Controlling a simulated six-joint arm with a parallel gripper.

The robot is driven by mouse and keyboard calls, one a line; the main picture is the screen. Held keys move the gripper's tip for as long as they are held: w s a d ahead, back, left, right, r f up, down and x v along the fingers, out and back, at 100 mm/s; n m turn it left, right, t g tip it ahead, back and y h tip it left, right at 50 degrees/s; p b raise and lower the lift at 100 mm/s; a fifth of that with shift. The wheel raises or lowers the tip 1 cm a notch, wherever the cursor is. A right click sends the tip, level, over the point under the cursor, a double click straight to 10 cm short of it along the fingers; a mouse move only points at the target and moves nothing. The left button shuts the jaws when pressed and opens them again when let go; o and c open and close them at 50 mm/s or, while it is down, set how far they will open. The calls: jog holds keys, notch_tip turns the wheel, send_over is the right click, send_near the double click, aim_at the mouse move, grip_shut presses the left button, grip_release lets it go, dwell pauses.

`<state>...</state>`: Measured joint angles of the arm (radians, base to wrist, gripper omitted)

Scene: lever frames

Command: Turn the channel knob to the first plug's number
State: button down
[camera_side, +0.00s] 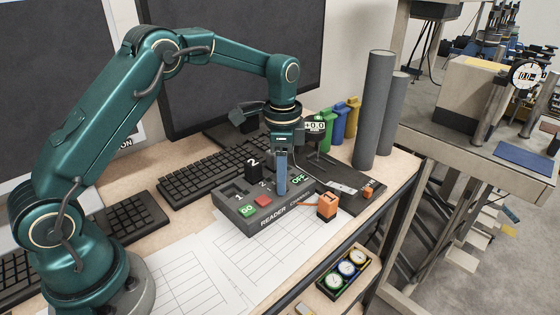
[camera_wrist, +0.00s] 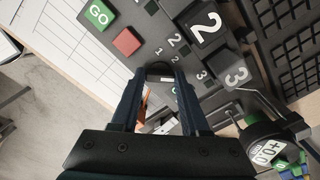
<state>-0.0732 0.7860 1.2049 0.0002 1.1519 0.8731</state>
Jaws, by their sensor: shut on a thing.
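The grey reader box (camera_side: 240,207) lies on the desk, with a green GO button (camera_side: 247,210), a red button (camera_side: 263,201) and a green OFF display (camera_side: 299,180). A black plug (camera_side: 253,163) marked 2 stands upright on it; it also shows in the wrist view (camera_wrist: 205,25), with a dark plug (camera_wrist: 236,75) marked 3 beside it. My gripper (camera_side: 281,190) points down at the box, its fingers shut on the dark channel knob (camera_wrist: 160,71). The fingers hide much of the knob, and I cannot tell which number it points to. Small printed numbers show near it.
An orange block (camera_side: 327,206) stands at the box's front right corner. A +0.0 gauge (camera_side: 315,126) is close behind my gripper. Keyboards, tall grey cylinders (camera_side: 374,110) and green, blue and yellow pieces stand behind. Papers (camera_side: 195,275) cover the desk in front.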

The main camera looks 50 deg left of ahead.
jog(key=shift+w+r, duration=0.1)
jog(key=shift+r, duration=0.05)
jog(key=shift+c, duration=2)
grip_release()
jog(key=shift+r, duration=2.5)
